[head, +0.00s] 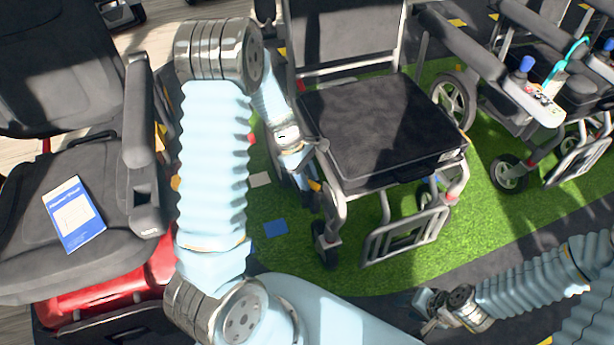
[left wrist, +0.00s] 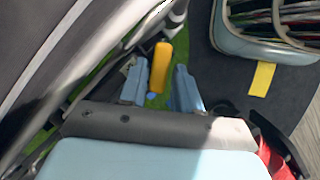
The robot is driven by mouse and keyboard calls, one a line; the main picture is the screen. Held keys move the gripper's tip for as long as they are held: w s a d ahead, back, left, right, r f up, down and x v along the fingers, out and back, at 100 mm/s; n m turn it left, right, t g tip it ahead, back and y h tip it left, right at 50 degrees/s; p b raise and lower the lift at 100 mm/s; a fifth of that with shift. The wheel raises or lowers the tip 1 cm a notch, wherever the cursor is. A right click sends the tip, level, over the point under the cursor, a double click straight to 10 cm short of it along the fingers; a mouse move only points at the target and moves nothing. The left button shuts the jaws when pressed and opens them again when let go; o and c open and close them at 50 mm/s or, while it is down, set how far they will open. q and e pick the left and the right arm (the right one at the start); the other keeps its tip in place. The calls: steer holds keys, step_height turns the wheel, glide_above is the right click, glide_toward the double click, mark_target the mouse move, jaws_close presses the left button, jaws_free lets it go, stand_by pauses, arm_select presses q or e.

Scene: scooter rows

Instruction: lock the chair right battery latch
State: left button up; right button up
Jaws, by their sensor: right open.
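The wheelchair (head: 380,130) with a black seat stands on green turf in the middle of the head view. My left gripper (head: 308,172) is low beside the chair's left side in the picture. In the left wrist view its two blue fingers (left wrist: 160,92) are apart. A yellow lever-like part (left wrist: 160,68) shows in the gap between them; I cannot tell whether either finger touches it. An orange-yellow tip (head: 315,185) also shows by the gripper in the head view. I cannot make out which part is the battery latch. My right gripper (head: 428,312) is open and empty at the lower right.
A dark scooter seat (head: 75,190) with a blue booklet (head: 74,214) and a red body is at left. Another mobility chair (head: 540,90) stands at right. The wheelchair's footrest (head: 408,238) juts forward. A light-blue bin (left wrist: 262,45) shows in the left wrist view.

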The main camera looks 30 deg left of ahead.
arm_select(q)
jaws_close()
steer(key=shift+m, duration=0.3)
steer(key=m, duration=0.1)
steer(key=w+m+g, duration=0.1)
steer(key=m, duration=0.1)
steer(key=shift+d+p, duration=0.1)
steer(key=shift+p, duration=0.25)
steer(key=shift+w+d+m+g+y, duration=0.15)
steer(key=shift+m+g, duration=0.3)
steer(key=shift+m, duration=0.5)
steer(key=shift+w+d+m+g+y, duration=0.1)
steer(key=shift+w+m+g+y, duration=0.25)
steer(key=shift+m, duration=0.6)
steer(key=shift+s, duration=0.1)
jaws_free()
